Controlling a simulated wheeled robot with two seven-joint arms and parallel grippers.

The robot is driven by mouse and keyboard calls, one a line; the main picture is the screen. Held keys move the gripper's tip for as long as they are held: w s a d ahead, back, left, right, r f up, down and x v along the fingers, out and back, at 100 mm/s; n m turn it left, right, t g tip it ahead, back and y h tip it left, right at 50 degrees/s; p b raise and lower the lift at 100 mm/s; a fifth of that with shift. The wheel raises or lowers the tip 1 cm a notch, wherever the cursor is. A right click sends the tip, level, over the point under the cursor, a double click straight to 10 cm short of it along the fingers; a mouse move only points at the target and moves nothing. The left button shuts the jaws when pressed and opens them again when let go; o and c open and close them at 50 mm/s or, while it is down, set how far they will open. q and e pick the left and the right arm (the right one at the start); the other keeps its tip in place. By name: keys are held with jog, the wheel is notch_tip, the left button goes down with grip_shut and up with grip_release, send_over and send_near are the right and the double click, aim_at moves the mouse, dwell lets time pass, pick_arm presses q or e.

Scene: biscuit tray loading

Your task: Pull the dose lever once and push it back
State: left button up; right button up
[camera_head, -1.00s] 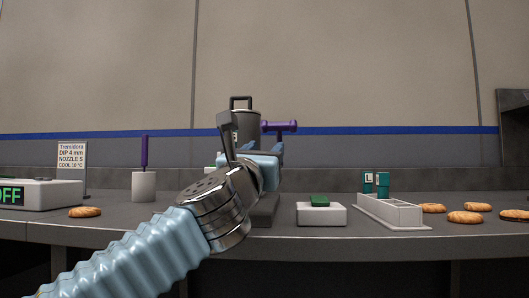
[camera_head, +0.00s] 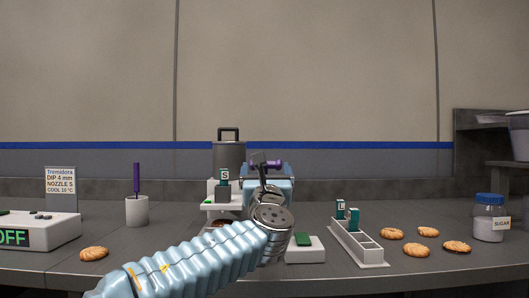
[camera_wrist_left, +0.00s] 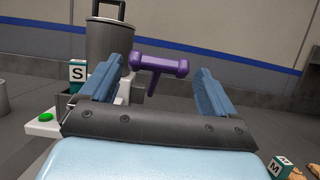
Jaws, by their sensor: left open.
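The dose lever is a purple T-shaped handle (camera_head: 265,164) on the right side of the dispenser, which has a grey hopper (camera_head: 229,158) and an S-marked block (camera_head: 225,174). In the left wrist view the lever's crossbar (camera_wrist_left: 160,65) shows between the two blue fingers of my left gripper (camera_wrist_left: 163,70). The fingers are apart, and I see no contact with the lever. In the head view my left gripper (camera_head: 267,170) is in front of the dispenser's right side and hides part of it. My right gripper is not in view.
A white cup (camera_head: 137,211) with a purple stick stands left. A white block (camera_head: 305,251) with a green top and a white rack (camera_head: 358,244) stand right of my arm. Several biscuits and a sugar jar (camera_head: 489,219) are further right. An OFF-display box (camera_head: 38,230) is far left.

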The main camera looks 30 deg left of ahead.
pick_arm(q)
jog(key=p+x, duration=0.2)
jog(key=x, duration=0.5)
jog(key=shift+w+a, duration=0.1)
jog(key=shift+w, duration=0.15)
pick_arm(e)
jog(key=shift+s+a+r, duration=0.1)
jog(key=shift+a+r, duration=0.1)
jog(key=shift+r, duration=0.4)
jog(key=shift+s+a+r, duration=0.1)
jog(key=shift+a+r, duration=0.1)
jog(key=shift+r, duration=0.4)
